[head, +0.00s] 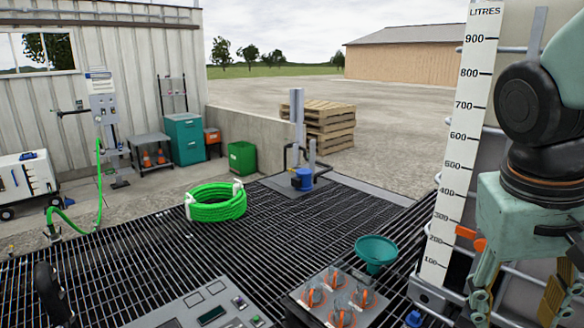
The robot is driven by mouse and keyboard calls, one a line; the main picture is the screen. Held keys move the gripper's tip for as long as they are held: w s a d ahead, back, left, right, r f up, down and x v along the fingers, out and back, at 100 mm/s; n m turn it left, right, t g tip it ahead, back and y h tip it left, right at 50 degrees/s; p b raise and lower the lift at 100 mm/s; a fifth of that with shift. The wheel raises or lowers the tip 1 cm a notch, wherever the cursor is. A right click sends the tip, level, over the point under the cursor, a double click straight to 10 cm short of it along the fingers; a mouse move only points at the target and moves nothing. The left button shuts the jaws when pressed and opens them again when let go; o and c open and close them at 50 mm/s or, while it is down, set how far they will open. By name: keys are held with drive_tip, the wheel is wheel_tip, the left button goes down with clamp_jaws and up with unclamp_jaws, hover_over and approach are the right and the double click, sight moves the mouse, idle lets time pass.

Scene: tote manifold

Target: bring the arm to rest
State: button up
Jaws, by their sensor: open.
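My arm comes in from the right edge of the head view, in front of a white tote with a litre scale (460,140). My gripper (518,302) hangs at the lower right with its fingers pointing down. The two fingers are spread apart and I see nothing between them. The fingertips run close to the bottom edge of the picture. An orange valve handle (470,236) shows just left of the gripper. I cannot tell how far the gripper is from the tote.
A manifold box with several orange knobs (338,296) and a green funnel (376,250) stand left of the gripper. A coiled green hose (216,203) lies on the dark grating (290,235). A control panel (205,308) is at the bottom. Pallets (325,125) stand behind.

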drive_tip(key=s+a+n+t+y+b, duration=0.2)
drive_tip(key=s+a, duration=0.5)
drive_tip(key=a, duration=0.6)
drive_tip(key=shift+n+t+y+b, duration=0.3)
drive_tip(key=shift+t+y+b, duration=0.15)
drive_tip(key=shift+b, duration=0.3)
idle(0.4)
